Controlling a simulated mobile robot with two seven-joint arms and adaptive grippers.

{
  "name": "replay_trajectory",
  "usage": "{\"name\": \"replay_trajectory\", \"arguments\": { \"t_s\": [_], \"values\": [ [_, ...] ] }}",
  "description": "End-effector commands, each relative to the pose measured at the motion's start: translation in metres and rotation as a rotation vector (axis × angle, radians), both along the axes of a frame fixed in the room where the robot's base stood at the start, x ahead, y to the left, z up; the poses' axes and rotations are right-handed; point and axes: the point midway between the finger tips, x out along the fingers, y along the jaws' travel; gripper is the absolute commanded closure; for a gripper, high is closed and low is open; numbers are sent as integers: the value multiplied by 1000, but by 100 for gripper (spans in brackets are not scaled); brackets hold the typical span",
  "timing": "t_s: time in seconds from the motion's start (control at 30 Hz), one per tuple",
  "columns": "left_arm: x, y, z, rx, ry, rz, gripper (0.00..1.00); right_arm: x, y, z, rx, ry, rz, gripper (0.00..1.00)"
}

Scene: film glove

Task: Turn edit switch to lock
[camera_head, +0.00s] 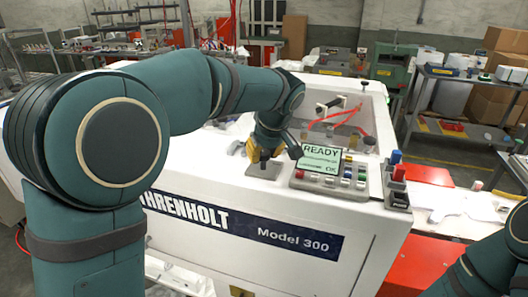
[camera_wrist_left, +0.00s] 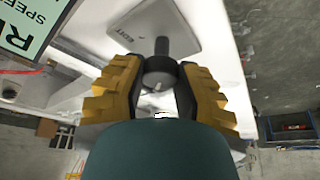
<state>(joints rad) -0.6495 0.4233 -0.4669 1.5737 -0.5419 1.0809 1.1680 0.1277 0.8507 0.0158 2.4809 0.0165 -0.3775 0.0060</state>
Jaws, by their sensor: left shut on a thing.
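The edit switch (camera_head: 265,157) stands on a small grey plate on the white machine's top, left of the READY display panel (camera_head: 321,160). In the left wrist view the switch (camera_wrist_left: 160,73) is a dark round knob with a light mark on its face, and its plate (camera_wrist_left: 185,25) carries the word EDIT. My left gripper (camera_head: 257,152) reaches down over the switch. In the wrist view its yellow ridged fingers (camera_wrist_left: 158,90) are shut on the knob, one on each side. The lock marking cannot be made out. My right gripper is out of view.
The white machine (camera_head: 240,195) reads "HRENHOLT Model 300". Red and blue buttons (camera_head: 397,172) stand on a block right of the panel. An open bay with red hoses (camera_head: 335,115) lies behind it. A shelf rack (camera_head: 465,75) stands at the right.

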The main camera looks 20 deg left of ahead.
Motion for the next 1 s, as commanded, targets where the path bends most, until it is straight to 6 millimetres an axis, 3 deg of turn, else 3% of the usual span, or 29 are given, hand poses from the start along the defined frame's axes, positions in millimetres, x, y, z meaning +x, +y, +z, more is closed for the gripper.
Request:
{"name": "replay_trajectory", "arguments": {
  "t_s": [0.47,0.5,0.6,1.0],
  "values": [
    [-1,1,-3,2,7,17,100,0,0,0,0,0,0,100],
    [-1,1,-3,2,7,17,63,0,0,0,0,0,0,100],
    [-1,1,-3,2,6,16,32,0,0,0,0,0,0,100],
    [-1,-2,5,0,0,14,32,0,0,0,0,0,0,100]
  ]
}}
